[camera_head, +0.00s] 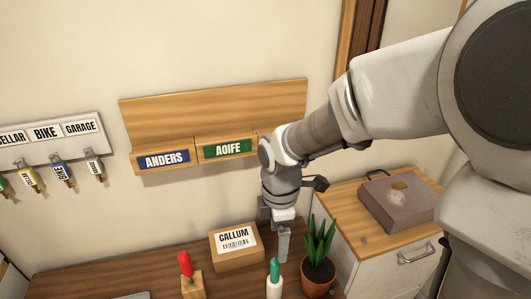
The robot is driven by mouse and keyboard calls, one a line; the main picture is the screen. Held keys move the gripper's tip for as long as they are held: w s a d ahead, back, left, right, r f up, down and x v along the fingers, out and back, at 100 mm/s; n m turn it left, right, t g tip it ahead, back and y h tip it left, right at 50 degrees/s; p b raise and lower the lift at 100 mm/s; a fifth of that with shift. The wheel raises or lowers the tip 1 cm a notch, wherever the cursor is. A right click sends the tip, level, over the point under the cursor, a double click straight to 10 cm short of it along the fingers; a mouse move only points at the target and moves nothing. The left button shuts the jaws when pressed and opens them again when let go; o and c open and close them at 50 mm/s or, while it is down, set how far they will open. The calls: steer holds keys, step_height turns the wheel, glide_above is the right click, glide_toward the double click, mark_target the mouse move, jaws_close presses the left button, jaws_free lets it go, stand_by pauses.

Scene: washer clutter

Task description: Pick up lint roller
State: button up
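A white upright cylinder with a teal-green top (274,279) stands at the bottom edge of the view on the dark wooden table. It looks like the lint roller, though its lower part is cut off and I cannot be sure. My gripper (281,243) points down above the table, behind this object in the picture and apart from it. One grey finger shows clearly beside the cardboard box. The gap between the fingers is not clear, and I see nothing held.
A cardboard box labelled CALLUM (236,246) stands close left of my gripper. A potted plant (318,262) is close right. A red-handled item (186,265) stands in a wooden block. A toolbox-like case (397,202) sits on the right cabinet. Wall shelf (215,115) is behind.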

mark_target(275, 277)
steer(key=shift+w+a+f+n, duration=0.15)
steer(key=shift+a+f+n, duration=0.1)
steer(key=shift+f+n, duration=0.1)
steer(key=shift+f, duration=0.35)
step_height(275, 277, down, 11)
steer(key=b, duration=0.2)
steer(key=shift+b, duration=0.3)
steer(key=shift+w+f+b, duration=0.2)
steer(key=shift+f+b, duration=0.35)
steer(key=shift+f, duration=2.35)
steer(key=shift+c, duration=0.3)
jaws_close()
